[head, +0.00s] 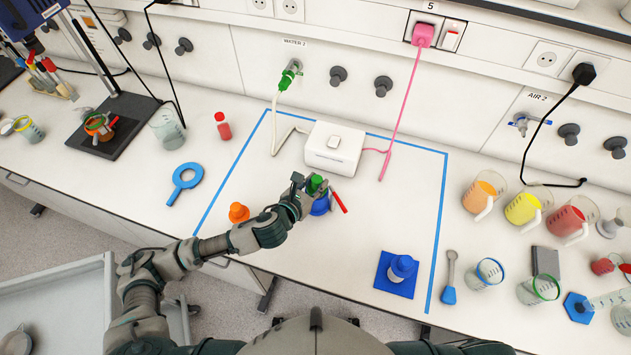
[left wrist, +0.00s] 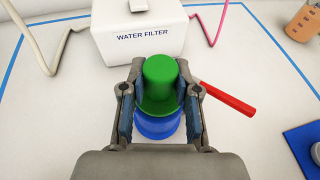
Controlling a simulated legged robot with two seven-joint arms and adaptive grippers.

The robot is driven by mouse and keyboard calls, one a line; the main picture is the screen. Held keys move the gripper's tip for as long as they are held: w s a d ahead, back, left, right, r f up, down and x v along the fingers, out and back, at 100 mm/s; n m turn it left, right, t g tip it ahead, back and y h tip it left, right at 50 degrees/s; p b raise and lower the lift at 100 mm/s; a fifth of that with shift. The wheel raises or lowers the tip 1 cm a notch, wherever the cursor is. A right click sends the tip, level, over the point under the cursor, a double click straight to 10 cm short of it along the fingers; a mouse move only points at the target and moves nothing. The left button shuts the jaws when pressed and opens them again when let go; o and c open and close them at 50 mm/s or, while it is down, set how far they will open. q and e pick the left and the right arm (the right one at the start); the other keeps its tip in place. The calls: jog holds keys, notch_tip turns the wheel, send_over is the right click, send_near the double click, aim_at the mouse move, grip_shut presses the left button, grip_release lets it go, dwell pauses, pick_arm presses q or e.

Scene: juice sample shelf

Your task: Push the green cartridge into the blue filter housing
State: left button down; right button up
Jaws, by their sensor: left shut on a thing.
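The green cartridge (head: 316,183) is in my left gripper (head: 307,190), which is shut on it. In the left wrist view the green cartridge (left wrist: 160,82) stands upright between the two fingers of my left gripper (left wrist: 160,95). The blue filter housing (head: 320,205) is directly under it and shows as a blue ring below the cartridge (left wrist: 158,127). The fingers and cartridge hide the housing's opening, so how deep the cartridge sits cannot be told. A red handle (head: 338,201) sticks out to the right beside the housing. My right gripper is not in view.
The white water filter box (head: 335,148) stands just behind, with a white hose and a pink cable. An orange-capped item (head: 238,212) is to the left. A blue bottle on a blue pad (head: 395,283) is front right. The taped area between is mostly clear.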

pick_arm(q)
jog(key=shift+f, duration=0.35)
jog(key=c, duration=0.8)
grip_release()
jog(key=shift+o, duration=0.2)
